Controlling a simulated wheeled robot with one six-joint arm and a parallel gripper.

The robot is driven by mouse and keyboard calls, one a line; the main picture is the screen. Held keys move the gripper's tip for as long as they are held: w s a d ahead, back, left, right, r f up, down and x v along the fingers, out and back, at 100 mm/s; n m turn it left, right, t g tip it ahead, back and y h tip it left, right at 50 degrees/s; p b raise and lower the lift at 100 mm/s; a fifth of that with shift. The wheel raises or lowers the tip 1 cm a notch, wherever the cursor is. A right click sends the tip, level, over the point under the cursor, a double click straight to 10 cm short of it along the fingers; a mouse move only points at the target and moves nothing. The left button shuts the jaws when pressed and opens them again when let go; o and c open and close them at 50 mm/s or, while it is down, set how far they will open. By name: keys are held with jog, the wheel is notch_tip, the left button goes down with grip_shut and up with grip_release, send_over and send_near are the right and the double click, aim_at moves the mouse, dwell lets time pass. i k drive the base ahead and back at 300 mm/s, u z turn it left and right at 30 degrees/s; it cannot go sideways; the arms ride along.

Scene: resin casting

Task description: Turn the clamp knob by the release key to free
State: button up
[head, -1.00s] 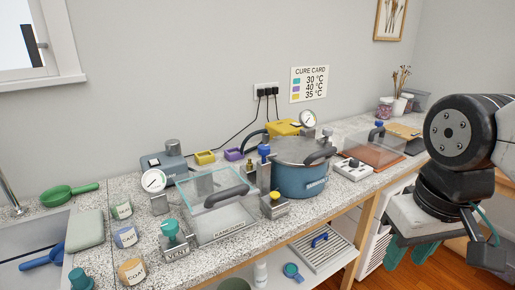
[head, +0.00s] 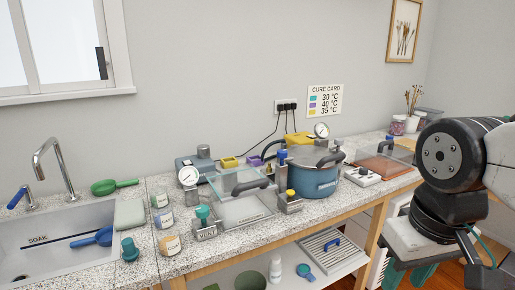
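The clear-lidded chamber (head: 240,212) with a dark handle sits on the speckled counter. A grey clamp post with a blue knob (head: 282,155) and a shorter one with a yellow knob (head: 290,193) stand at its right side, by the blue pot. A teal knob (head: 202,211) tops the block marked VENT. I cannot tell which knob the task means, and I cannot make out a release key. My gripper (head: 409,276) hangs at the lower right, well away from the knobs. Its teal fingers are apart with nothing visible between them; their lower ends are cut off or hidden.
The blue pot (head: 315,182) with a gauge stands right of the chamber. A sink (head: 60,235), small jars (head: 165,218) and a teal stopper (head: 130,250) are at the left. A lower shelf (head: 268,268) holds a bottle and a rack. A white switch box (head: 361,176) is right of the pot.

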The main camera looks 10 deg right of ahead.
aim_at(282, 153)
jog(key=u, duration=0.25)
jog(key=i, duration=1.2)
jog(key=z, duration=0.4)
